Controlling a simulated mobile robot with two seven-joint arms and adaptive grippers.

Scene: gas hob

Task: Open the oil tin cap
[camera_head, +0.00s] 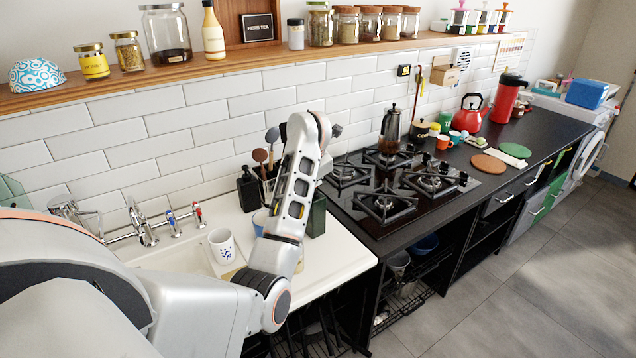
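A dark green, upright tin-like container (317,216) stands on the right part of the white sink counter, close to the hob. My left arm partly covers it, and its top and any cap cannot be made out. My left arm comes in from the left, rises in front of the container and bends at the top. My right gripper is not in view.
A black bottle (248,189) and a utensil holder with spoons stand left of the container. A white mug (222,245) sits in the sink area, near the taps (141,222). A jar shelf (270,54) runs above.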

